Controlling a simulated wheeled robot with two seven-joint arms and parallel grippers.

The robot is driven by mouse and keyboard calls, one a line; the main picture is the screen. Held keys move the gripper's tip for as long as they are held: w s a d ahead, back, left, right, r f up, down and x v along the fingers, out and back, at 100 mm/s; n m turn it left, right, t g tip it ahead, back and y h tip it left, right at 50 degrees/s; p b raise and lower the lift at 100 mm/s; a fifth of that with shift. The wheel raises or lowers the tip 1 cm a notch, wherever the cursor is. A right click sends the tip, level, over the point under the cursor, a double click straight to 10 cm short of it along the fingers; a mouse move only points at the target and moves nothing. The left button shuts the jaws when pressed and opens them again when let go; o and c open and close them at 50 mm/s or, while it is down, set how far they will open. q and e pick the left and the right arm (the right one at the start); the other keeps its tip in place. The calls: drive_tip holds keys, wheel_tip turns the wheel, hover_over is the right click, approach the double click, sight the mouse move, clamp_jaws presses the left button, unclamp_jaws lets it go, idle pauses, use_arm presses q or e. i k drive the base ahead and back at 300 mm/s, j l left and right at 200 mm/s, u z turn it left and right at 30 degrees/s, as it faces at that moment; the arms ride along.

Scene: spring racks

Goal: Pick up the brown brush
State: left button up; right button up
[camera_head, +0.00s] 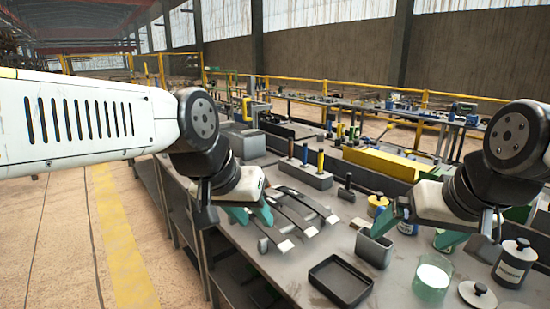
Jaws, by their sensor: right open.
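A small tan-brown piece (360,224) shows at the top of a grey square cup (374,252). It may be the brown brush, but it is too small to be sure. My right gripper (416,240) is open above the bench. Its left teal finger is close to the cup and the brown piece, and partly covers the view there. Nothing shows between its fingers. My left gripper (251,217) is further left, over dark flat tools with pale ends (300,212). Its teal fingers look apart, with nothing seen held.
A black tray (340,281) lies at the bench front. A glass jar (432,277), a lidded canister (513,263) and a loose lid (478,295) stand at the right. A grey block holding upright handles (306,175) is behind. Bare bench shows left of the tray.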

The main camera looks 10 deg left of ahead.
sight(290, 140)
drive_tip(key=u, duration=0.35)
drive_tip(key=z, duration=1.35)
drive_tip(key=u, duration=1.35)
drive_tip(key=i+j, duration=0.55)
drive_tip(key=j, duration=0.15)
drive_tip(key=i+j, duration=0.55)
drive_tip(key=j, duration=0.15)
